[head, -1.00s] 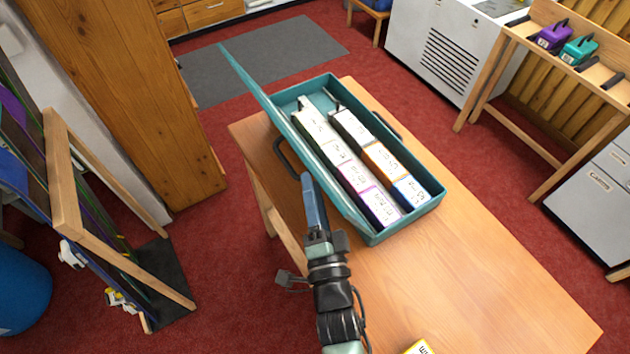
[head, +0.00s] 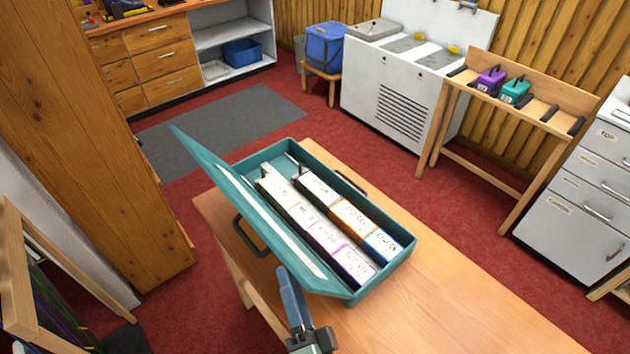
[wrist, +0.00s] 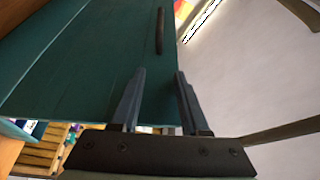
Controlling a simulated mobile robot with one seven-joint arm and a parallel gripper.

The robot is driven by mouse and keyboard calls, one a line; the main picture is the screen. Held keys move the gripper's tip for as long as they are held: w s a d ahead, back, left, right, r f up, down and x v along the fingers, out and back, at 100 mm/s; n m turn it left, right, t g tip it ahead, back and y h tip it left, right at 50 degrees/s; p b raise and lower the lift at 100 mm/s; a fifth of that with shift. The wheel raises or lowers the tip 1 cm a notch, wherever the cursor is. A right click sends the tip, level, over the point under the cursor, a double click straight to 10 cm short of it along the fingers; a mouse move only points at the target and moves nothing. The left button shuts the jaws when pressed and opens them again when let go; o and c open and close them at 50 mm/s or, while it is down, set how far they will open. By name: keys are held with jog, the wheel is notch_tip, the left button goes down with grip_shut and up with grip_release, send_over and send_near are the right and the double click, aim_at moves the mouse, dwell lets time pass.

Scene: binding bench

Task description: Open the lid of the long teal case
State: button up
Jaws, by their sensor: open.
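The long teal case (head: 398,262) lies on the wooden table. Its lid (head: 225,195) is raised and tilts outward to the left, so the inside is in plain sight. A black handle (head: 248,238) is on the lid's outer side. Several labelled boxes (head: 318,215) stand in two rows inside. My gripper (head: 285,272) is beside the lid's near end, with nothing held. In the wrist view my gripper (wrist: 160,75) is open. The lid (wrist: 100,65) fills the left there, with its handle (wrist: 159,32) ahead of the fingers. I cannot tell whether the fingers touch the lid.
The table top (head: 460,300) is clear to the right of the case. A tall wooden cabinet (head: 90,130) stands at left. A white unit (head: 400,100) and a small rack with purple (head: 490,80) and teal (head: 515,90) cases stand behind. Red floor lies between.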

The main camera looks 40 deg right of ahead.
jog(key=f+v, duration=0.1)
jog(key=v, duration=1.1)
jog(key=shift+s+d+b, duration=0.15)
jog(key=shift+s+b, duration=0.1)
jog(key=shift+b, duration=0.1)
dwell(0.4)
dwell(0.7)
